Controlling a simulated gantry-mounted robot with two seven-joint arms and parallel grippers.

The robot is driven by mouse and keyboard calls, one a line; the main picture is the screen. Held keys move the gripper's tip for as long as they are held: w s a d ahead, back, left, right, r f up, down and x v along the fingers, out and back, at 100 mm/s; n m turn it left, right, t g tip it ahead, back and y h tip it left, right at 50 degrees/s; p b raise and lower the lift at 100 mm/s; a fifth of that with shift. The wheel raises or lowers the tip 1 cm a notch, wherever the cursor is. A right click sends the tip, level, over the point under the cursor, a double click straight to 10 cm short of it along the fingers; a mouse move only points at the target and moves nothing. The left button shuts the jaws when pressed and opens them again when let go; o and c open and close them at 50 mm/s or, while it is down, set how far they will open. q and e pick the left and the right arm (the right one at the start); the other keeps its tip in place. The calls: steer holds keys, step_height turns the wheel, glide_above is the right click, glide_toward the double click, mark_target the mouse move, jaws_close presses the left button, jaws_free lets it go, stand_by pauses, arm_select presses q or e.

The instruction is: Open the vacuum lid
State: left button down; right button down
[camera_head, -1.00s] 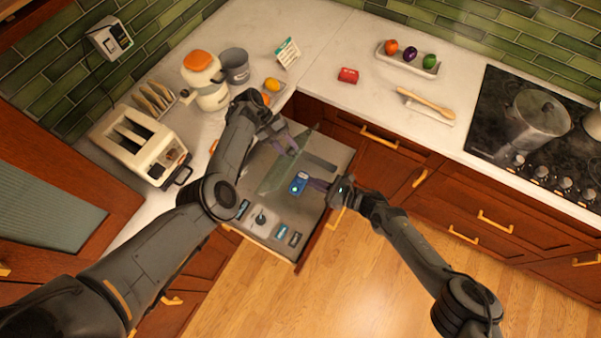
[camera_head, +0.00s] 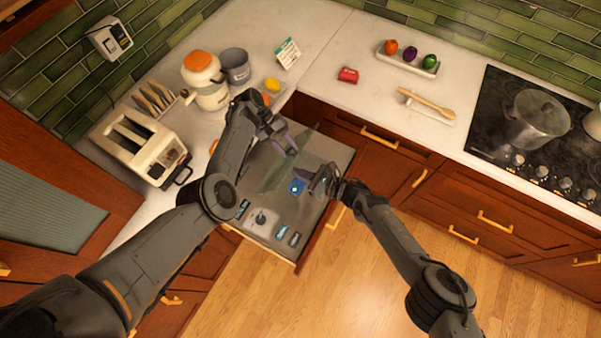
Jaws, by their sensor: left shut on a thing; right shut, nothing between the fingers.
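The vacuum drawer (camera_head: 262,232) is pulled out from the cabinet. Its lid (camera_head: 276,176) is a see-through greenish glass panel, standing tilted up above the drawer. My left gripper (camera_head: 292,150) is shut on the lid near its upper edge; its arm hides part of the drawer's left side. My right gripper (camera_head: 309,185) is shut and empty, low over the drawer's right part, just right of a small blue panel (camera_head: 297,187) with a lit spot. I cannot tell whether it touches the lid or the panel.
A toaster (camera_head: 139,146), an orange-topped jar (camera_head: 204,80) and a grey pot (camera_head: 235,67) stand on the left counter. The floor (camera_head: 360,290) in front is clear.

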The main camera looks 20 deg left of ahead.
arm_select(q)
steer(key=shift+s+d, duration=0.1)
steer(key=shift+d, duration=0.05)
arm_select(e)
steer(key=shift+a+r, duration=0.55)
steer(key=shift+a, duration=0.15)
arm_select(q)
steer(key=c, duration=0.7)
jaws_free()
steer(key=shift+c, duration=0.2)
arm_select(e)
steer(key=shift+a, duration=0.1)
